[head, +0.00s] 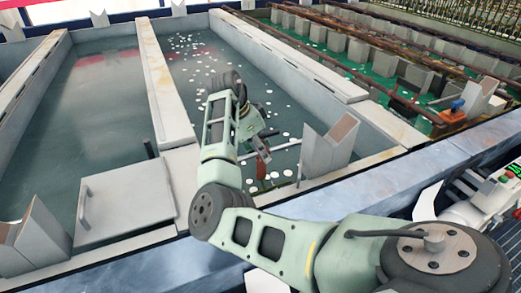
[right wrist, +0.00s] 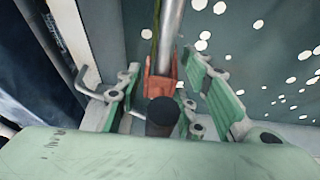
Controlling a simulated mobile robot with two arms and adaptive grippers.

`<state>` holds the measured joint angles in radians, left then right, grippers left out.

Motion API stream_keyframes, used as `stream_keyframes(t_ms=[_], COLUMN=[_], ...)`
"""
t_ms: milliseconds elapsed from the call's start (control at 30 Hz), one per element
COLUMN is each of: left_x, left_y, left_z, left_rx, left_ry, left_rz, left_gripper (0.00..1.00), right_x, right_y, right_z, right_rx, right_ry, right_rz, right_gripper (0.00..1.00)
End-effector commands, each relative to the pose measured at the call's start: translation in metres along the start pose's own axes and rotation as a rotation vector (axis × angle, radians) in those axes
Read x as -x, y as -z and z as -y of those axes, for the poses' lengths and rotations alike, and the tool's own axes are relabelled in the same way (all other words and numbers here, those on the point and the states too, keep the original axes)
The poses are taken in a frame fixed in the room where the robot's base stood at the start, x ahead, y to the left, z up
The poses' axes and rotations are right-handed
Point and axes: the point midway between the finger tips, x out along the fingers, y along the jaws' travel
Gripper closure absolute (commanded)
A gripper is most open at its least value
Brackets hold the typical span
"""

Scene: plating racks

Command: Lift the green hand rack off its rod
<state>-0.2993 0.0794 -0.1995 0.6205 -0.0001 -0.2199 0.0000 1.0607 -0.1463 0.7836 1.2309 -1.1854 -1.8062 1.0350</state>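My right gripper (head: 262,147) is over the second bath, low near a silver rod (head: 284,147) that runs right to a pale notched support. In the right wrist view the rod (right wrist: 172,35) comes from the top, and a rust-red piece (right wrist: 160,76) sits at it between my fingers. The red piece shows in the head view (head: 262,166) below my gripper. The fingers (right wrist: 163,70) stand apart on both sides of it; no contact is clear. A thin green strip beside the rod may be part of the green hand rack; the rest is hidden. My left gripper is not in view.
The bath (head: 185,70) has white specks floating on it. A notched support (head: 328,148) stands close right of my gripper, and a pale lid with a handle (head: 125,203) lies left. A green-floored tank with rods (head: 400,75) is at the right.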

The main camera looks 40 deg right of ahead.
Motion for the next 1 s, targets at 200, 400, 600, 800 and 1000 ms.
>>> stream_keyframes(t_ms=[200, 400, 600, 800, 1000], left_x=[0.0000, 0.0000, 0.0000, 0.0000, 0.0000], left_y=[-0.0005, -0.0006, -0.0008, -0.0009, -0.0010], left_z=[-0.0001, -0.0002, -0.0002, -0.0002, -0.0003], left_rx=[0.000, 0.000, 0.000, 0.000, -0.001], left_ry=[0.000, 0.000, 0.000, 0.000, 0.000], left_rz=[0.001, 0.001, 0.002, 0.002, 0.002], left_gripper=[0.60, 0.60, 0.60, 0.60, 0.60], right_x=[0.0004, 0.0005, 0.0006, 0.0006, 0.0007], right_y=[0.0002, 0.0003, 0.0003, 0.0004, 0.0004], right_z=[0.0000, 0.0001, 0.0001, 0.0001, 0.0002], right_rx=[0.000, 0.000, 0.000, 0.000, 0.000], right_ry=[0.000, 0.000, 0.000, 0.001, 0.001], right_rz=[0.000, 0.000, 0.000, -0.001, -0.001], right_gripper=[0.87, 1.00, 1.00, 0.91, 1.00])
